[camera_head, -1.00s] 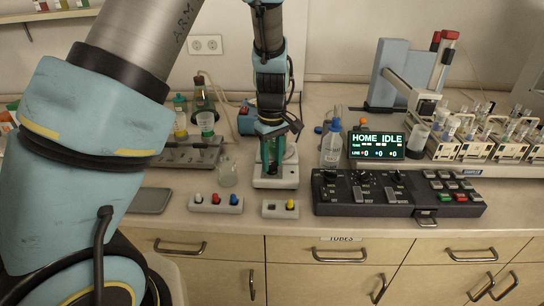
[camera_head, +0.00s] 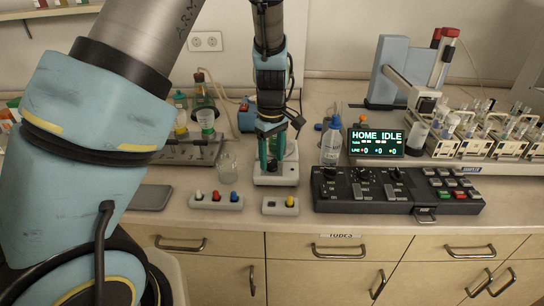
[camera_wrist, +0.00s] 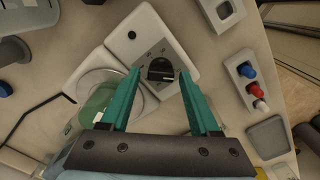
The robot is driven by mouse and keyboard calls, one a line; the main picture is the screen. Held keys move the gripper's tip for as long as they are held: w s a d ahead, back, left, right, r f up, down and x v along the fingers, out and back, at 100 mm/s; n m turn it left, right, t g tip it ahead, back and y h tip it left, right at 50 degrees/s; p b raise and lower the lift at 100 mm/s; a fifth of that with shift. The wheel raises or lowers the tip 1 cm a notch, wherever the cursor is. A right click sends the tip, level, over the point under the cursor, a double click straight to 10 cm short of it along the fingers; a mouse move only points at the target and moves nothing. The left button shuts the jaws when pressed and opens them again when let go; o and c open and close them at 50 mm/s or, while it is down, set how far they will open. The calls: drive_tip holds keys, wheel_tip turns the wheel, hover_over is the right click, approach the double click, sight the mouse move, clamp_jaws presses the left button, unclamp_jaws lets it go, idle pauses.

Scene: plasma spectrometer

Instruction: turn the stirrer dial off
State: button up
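The stirrer (camera_head: 276,180) is a white unit on the bench in the middle of the head view. I cannot tell how far above the dial the fingertips are. In the head view my gripper (camera_head: 272,165) hangs over the stirrer and hides part of it. A greenish glass vessel (camera_wrist: 100,100) sits on the stirrer's round plate.
A black control panel (camera_head: 395,190) lies to the right. A glass beaker (camera_head: 228,167) stands close on the left.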

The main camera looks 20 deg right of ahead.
sight(272, 161)
drive_tip(key=shift+o, duration=0.4)
wheel_tip(272, 161, up, 11)
drive_tip(key=b, duration=0.2)
drive_tip(key=shift+f, duration=0.15)
idle(0.3)
drive_tip(key=s+a+f+m, duration=0.1)
drive_tip(key=s+a+m, duration=0.1)
drive_tip(key=a, duration=1.3)
drive_tip(key=s+a+f+m+t, duration=0.1)
drive_tip(key=s+a+m, duration=0.1)
drive_tip(key=a, duration=1.3)
drive_tip(key=shift+s+a+f+m+t, duration=0.25)
drive_tip(key=shift+f+m+t, duration=0.1)
drive_tip(key=shift+m, duration=0.35)
